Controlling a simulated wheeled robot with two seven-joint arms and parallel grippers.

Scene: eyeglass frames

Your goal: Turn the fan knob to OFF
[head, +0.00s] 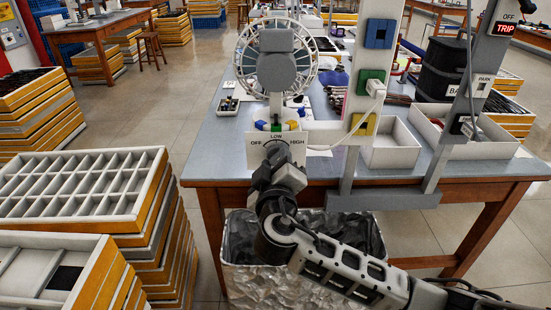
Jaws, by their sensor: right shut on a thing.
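The fan (302,38) stands at the front edge of the bench, with a round wire guard and grey hub. Below it is a white dial plate (300,155) with OFF at the left, LOW at the top and HIGH at the right. My right gripper (276,152) reaches up from below to the middle of this plate and is shut on the fan knob. The knob is hidden behind the gripper, so its pointer direction cannot be read. My left gripper is out of view.
A post (361,95) with coloured outlets and a white plug stands right of the fan. White trays (390,155) lie on the bench (215,150). A metal bin (240,255) is below. Stacked crates (150,195) stand at the left. A lit TRIP sign (503,28) is upper right.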

